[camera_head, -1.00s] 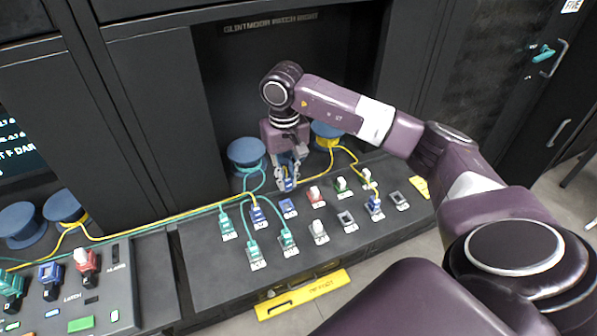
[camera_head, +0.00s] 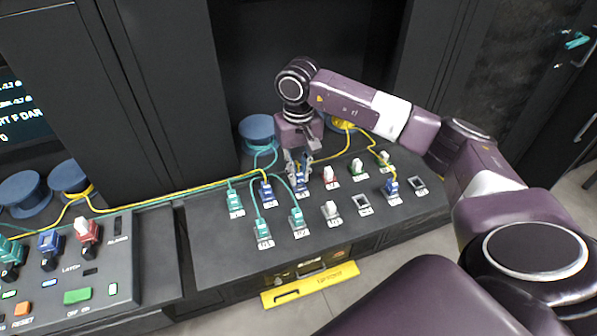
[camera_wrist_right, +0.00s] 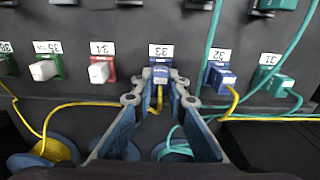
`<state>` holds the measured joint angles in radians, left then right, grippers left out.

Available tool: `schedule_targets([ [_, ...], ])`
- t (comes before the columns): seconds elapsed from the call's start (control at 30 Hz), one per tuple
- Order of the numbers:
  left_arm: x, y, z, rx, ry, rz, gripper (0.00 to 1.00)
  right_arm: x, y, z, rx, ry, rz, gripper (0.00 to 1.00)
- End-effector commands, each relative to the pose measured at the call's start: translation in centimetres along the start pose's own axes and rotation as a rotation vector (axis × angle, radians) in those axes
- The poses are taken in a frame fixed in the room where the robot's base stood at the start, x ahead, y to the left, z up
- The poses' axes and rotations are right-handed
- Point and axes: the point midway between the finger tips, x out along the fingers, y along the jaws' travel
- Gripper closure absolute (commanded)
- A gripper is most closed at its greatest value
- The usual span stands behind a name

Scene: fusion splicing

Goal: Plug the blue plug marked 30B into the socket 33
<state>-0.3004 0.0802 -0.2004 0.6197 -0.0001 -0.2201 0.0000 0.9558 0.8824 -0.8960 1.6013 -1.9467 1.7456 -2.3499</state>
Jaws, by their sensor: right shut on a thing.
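My right gripper (camera_head: 300,172) is shut on a blue plug, with a finger on each side of it. In the wrist view the blue plug (camera_wrist_right: 160,73) sits between the fingertips, directly below the label 33 (camera_wrist_right: 161,51), with a yellow cable hanging from it. The plug is at socket 33 and hides its opening. I cannot tell how deep it sits, nor read its marking. In the head view the label of socket 33 (camera_head: 304,202) shows just below the gripper. My left gripper is not in view.
A blue plug in socket 32 (camera_wrist_right: 221,77) and a red socket 34 with a white plug (camera_wrist_right: 99,72) flank socket 33. Yellow and teal cables run behind the gripper from blue spools (camera_head: 257,130). Several other plugs fill the sloped panel (camera_head: 220,262).

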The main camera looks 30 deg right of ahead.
Motion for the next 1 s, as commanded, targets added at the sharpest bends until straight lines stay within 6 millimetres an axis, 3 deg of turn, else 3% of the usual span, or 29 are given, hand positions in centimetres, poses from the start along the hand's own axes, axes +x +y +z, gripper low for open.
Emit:
schedule_targets([
  [1.0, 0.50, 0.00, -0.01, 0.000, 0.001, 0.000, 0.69, -0.02, 0.00, 0.01, 0.000, 0.000, 0.000, 1.00],
])
